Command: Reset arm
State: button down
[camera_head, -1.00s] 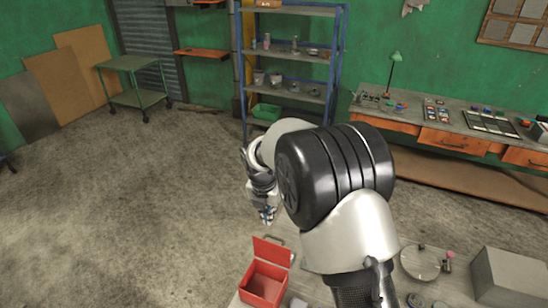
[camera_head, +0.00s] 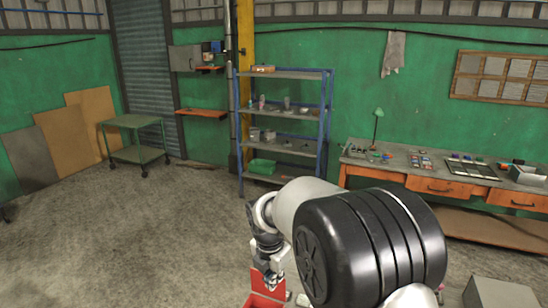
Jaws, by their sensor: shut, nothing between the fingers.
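My arm fills the lower right of the head view, with its white link and black ringed joint in front. My gripper (camera_head: 270,281) hangs at the arm's far end, fingers pointing down and shut, with nothing seen between them. From this view it overlaps the open lid of a red box (camera_head: 262,299) at the bottom edge. How far apart they are in depth I cannot tell. Most of the box is below the picture, and my arm hides what lies behind it.
A blue-framed shelf (camera_head: 284,74) with small items and a green bin (camera_head: 261,167) stands at the back wall. A workbench (camera_head: 400,172) with a green lamp (camera_head: 377,115) is at right. A green cart (camera_head: 133,123) stands at left. A grey box (camera_head: 500,292) is at lower right. The left floor is clear.

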jog(key=s+d+r+m+t+b, duration=0.1)
jog(key=s+d+r+m+b, duration=0.1)
jog(key=s+d+m+b, duration=0.45)
jog(key=s+d+r+m+b, duration=0.2)
jog(key=s+d+m+b, duration=0.2)
jog(key=s+m, duration=0.55)
jog(key=s+d+f+m+b, duration=0.1)
jog(key=s+f+m+b, duration=0.2)
jog(key=s+m, duration=0.3)
jog(key=s+d+f+m+t+b, duration=0.1)
jog(key=s+f+m+b, duration=0.3)
jog(key=s, duration=0.5)
jog(key=shift+s+d+f+m+y, duration=0.35)
jog(key=shift+d+f+m, duration=0.4)
jog(key=shift+m, duration=0.35)
jog(key=shift+r, duration=0.1)
